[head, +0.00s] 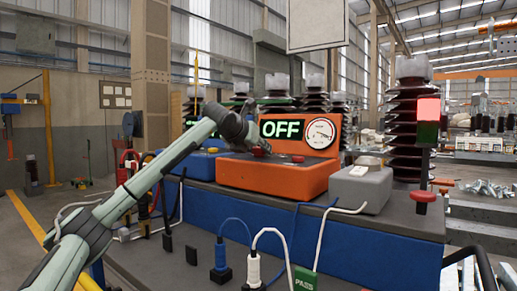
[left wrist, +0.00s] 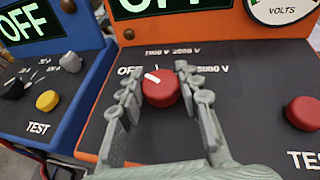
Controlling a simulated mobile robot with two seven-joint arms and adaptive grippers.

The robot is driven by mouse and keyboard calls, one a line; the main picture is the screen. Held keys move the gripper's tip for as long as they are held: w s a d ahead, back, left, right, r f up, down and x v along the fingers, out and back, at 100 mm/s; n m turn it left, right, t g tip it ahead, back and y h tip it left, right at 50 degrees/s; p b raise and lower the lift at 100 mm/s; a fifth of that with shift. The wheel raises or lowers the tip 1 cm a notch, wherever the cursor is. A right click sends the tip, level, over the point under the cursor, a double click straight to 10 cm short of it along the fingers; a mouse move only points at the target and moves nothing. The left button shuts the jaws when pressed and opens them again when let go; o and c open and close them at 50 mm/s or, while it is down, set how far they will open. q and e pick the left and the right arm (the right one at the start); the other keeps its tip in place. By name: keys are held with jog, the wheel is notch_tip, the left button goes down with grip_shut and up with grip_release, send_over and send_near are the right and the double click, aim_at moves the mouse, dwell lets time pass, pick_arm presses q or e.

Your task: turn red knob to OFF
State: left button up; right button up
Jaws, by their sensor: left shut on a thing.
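The red knob (left wrist: 160,92) sits on the sloped dark panel of the orange tester (head: 270,178). Its white pointer mark aims up and left, towards the OFF label (left wrist: 128,71); the voltage labels run above and to the right. My left gripper (left wrist: 158,74) has one finger on each side of the knob and is shut on it. In the head view my left gripper (head: 248,143) reaches down to the panel from the left and covers part of it. The tester's display (head: 282,129) reads OFF. My right gripper does not show.
A red TEST button (left wrist: 304,113) is on the same panel, right of the knob. A blue tester (left wrist: 62,75) with a yellow button (left wrist: 47,101) stands close on the left. A grey box (head: 360,187) stands right of the orange tester. Cables hang in front.

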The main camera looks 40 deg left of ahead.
pick_arm(q)
jog(key=o, duration=1.2)
jog(key=v, duration=1.2)
